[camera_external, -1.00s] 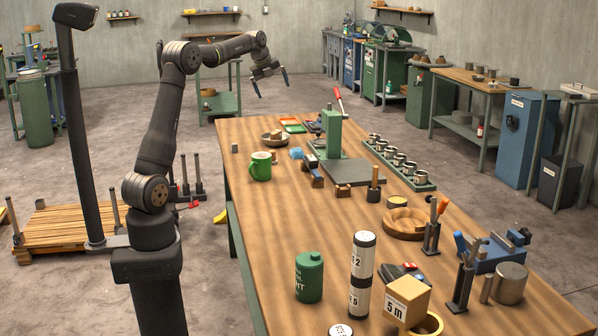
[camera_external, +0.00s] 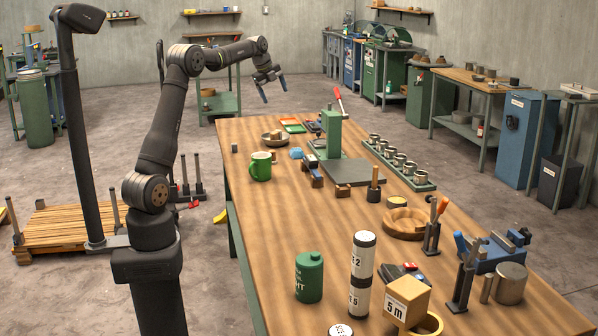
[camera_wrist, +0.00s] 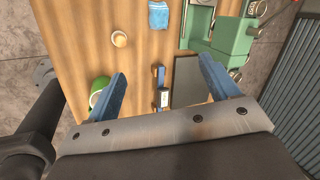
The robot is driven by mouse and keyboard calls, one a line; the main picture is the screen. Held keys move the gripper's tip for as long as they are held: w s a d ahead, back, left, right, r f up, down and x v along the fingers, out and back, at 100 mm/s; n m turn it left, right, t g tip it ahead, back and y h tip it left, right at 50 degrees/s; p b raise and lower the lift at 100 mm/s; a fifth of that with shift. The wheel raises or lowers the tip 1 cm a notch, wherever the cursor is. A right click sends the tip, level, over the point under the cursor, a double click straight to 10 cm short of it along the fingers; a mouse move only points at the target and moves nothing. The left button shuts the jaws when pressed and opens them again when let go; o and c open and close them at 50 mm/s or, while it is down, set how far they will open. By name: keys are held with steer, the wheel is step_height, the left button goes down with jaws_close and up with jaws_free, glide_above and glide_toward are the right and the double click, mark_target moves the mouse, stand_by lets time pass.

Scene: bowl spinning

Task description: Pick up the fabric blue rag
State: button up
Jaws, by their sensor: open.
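The blue rag (camera_external: 296,153) is a small light-blue piece of cloth lying on the wooden table (camera_external: 240,150), towards its far end. It also shows at the top of the wrist view (camera_wrist: 158,15), flat on the wood. My gripper (camera_external: 275,91) is open and empty, held above the far end of the table and pointing down. In the wrist view its two blue fingers (camera_wrist: 160,82) are wide apart, with the rag beyond them and not between them.
A green mug (camera_external: 261,166) and a brown bowl (camera_external: 274,138) stand left of the rag. A green press (camera_external: 333,135) stands to its right, with a dark plate and small blocks nearby. Cups in a green rack (camera_external: 399,164) line the right edge.

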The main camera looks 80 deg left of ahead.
steer(key=w+a+f+n+h, duration=0.2)
steer(key=a+f+n, duration=0.3)
steer(key=f+n, duration=0.7)
steer(key=n, duration=0.3)
glide_toward(293, 149)
steer(key=x, duration=1)
steer(key=shift+d, duration=0.1)
steer(key=shift+t, duration=0.3)
steer(key=c, duration=1.1)
